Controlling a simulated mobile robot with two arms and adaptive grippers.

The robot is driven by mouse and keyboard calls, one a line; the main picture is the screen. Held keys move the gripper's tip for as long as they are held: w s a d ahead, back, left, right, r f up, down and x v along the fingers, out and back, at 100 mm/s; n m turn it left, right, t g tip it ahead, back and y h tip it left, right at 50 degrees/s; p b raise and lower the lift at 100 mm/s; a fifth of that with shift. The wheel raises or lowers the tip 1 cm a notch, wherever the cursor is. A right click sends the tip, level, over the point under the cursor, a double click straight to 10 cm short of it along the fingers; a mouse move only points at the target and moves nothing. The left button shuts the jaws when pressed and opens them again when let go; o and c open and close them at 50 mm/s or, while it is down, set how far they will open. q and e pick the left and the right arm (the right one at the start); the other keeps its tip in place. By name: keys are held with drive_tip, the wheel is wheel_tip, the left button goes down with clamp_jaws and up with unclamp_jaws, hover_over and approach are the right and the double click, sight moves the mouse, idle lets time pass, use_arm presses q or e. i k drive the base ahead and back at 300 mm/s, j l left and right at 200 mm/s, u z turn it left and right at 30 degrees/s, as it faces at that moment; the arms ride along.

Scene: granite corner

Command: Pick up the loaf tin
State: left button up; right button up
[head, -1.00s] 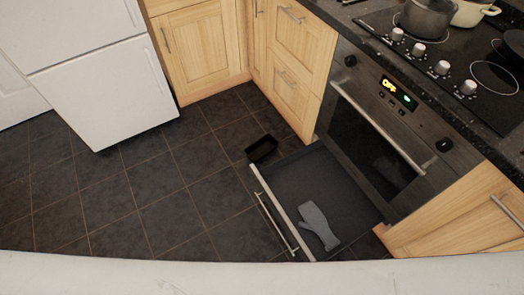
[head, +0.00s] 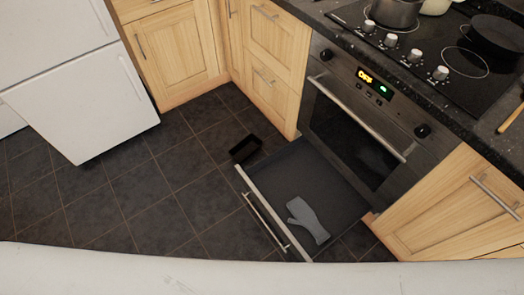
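The loaf tin (head: 245,148) is a small black rectangular tin. It sits on the dark tiled floor, close to the far left corner of the open drawer under the oven. It looks upright, with its open top showing. Neither of my grippers shows in the head view.
The drawer (head: 267,213) is pulled out below the oven (head: 352,130), with a grey oven mitt (head: 308,220) in it. Wooden cabinets (head: 175,55) and a white fridge (head: 85,120) stand behind. Pots and a pan (head: 490,38) are on the hob. The tiled floor (head: 140,190) left of the drawer is clear.

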sight(241, 152)
drive_tip(key=i+j+z, duration=0.1)
drive_tip(key=z, duration=0.4)
drive_tip(key=j+z, duration=0.3)
drive_tip(key=z, duration=0.15)
drive_tip(key=i+j+z, duration=0.1)
drive_tip(key=j+z, duration=0.15)
drive_tip(key=z, duration=0.25)
